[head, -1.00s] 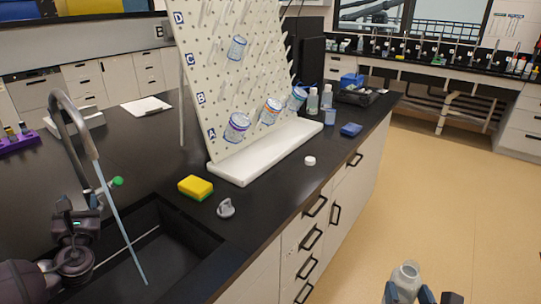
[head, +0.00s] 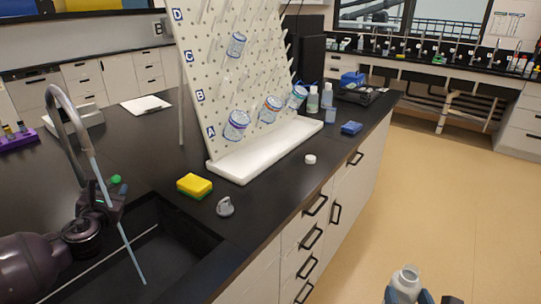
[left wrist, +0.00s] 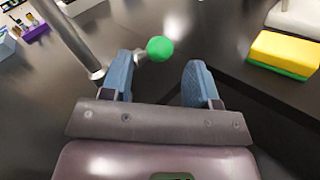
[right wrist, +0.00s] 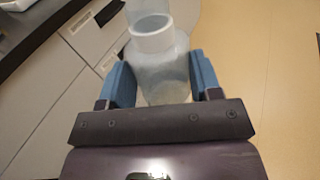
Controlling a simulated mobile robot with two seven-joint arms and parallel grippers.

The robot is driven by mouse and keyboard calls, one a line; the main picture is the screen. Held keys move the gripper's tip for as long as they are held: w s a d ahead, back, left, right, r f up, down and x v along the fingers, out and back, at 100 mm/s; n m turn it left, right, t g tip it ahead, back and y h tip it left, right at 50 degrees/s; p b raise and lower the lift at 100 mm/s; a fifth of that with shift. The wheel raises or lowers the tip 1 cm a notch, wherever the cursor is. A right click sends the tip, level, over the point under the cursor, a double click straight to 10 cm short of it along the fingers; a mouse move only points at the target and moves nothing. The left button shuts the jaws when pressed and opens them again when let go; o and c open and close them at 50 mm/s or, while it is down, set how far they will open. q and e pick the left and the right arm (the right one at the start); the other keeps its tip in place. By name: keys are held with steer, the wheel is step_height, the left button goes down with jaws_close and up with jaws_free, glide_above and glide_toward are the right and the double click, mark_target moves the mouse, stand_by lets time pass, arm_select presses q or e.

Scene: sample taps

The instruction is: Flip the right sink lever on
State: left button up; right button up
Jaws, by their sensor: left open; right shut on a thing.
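The sink lever's green knob (head: 116,180) is beside the grey tap (head: 68,125). My left gripper (head: 104,198) is open just by the lever. In the left wrist view, the green knob (left wrist: 160,48) shows ahead between the two blue fingers (left wrist: 158,78), its stalk close to the left finger; I cannot tell if they touch. A thin pale-blue stream (head: 130,250), like water, runs from the spout into the black sink (head: 180,240). My right gripper (right wrist: 163,80) is shut on a clear bottle (right wrist: 163,62), held upright over the floor; it also shows in the head view (head: 405,279).
On the black counter (head: 290,190) are a yellow-green sponge (head: 194,185), a grey stopper-like piece (head: 225,207) and a small white cap (head: 310,159). A pegboard drying rack (head: 215,90) with beakers stands behind. Open floor (head: 460,200) lies to the right.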

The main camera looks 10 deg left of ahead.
arm_select(q)
steer(key=b+x, duration=0.1)
steer(key=x, duration=0.5)
steer(key=shift+w+a, duration=0.15)
steer(key=shift+w, duration=0.1)
arm_select(e)
step_height(320, 180, down, 2)
steer(key=shift+s+f, duration=0.1)
steer(key=shift+f, duration=0.1)
arm_select(q)
jaws_close()
